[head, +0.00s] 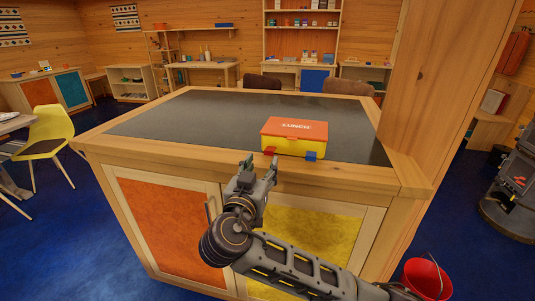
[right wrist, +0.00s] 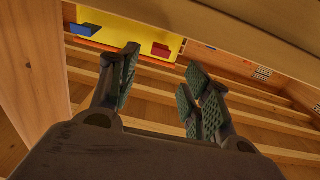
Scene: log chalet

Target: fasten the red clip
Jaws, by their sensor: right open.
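A lunch box with an orange lid marked LUNCH (head: 295,128) and a yellow body (head: 290,145) stands on the dark counter top, lid down. The red clip (head: 270,151) is at the left of its front and the blue clip (head: 311,155) at the right; both appear to jut outward. The right wrist view shows the red clip (right wrist: 161,49) just beyond the fingertips and the blue clip (right wrist: 86,29) farther left. My right gripper (head: 259,163) is open and empty, in front of the box near the red clip, apart from it. My left gripper is out of view.
The counter's wooden front edge (head: 205,166) runs below the box. A wooden post (head: 430,85) rises at the right of the counter. The dark top left of the box is clear. A red bucket (head: 427,279) stands on the floor at right.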

